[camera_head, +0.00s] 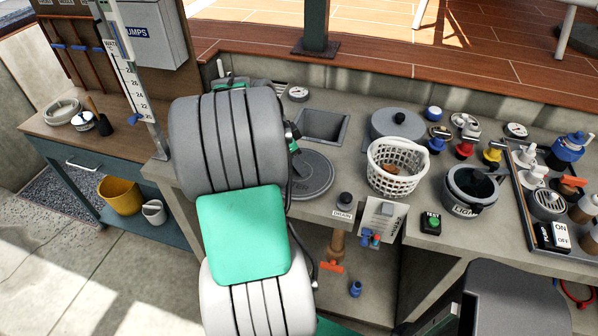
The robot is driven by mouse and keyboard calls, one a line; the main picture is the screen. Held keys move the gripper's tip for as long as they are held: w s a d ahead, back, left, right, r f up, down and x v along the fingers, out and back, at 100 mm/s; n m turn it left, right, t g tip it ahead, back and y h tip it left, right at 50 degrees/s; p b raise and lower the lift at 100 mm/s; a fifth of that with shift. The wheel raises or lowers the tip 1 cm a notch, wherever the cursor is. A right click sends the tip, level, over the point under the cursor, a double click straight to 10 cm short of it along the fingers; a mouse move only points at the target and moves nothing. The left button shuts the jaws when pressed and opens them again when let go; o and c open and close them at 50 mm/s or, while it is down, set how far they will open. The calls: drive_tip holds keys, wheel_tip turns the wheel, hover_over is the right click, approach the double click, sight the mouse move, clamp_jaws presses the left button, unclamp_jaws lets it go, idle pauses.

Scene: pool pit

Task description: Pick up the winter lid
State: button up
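A flat, round dark grey lid (314,176) lies on the concrete counter, just right of my arm. Its left part is hidden by my arm. Faint raised lettering shows near its left side but I cannot read it in full, so I cannot confirm that it is the winter lid. A second grey round lid or lidded pot (398,124) with a small knob stands farther back to the right. My large grey and green arm fills the middle left of the view. My gripper is not visible; the arm links hide that area.
A square sink opening (323,125) lies behind the flat lid. A white basket (397,167), a grey pot (470,189) and a tray (524,196) of fittings crowd the right. A small drain knob (344,200) stands near the front edge. A wooden bench (100,140) is left.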

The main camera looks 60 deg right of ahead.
clamp_jaws()
idle(0.3)
drive_tip(key=shift+r, duration=0.1)
idle(0.4)
drive_tip(key=shift+r, duration=0.25)
wheel_tip(320, 180, up, 2)
drive_tip(key=shift+r+b, duration=0.2)
drive_tip(key=shift+b, duration=0.1)
drive_tip(key=s+a+r, duration=0.7)
drive_tip(key=a+r, duration=0.3)
drive_tip(key=a, duration=0.2)
drive_tip(key=shift+a+f, duration=0.1)
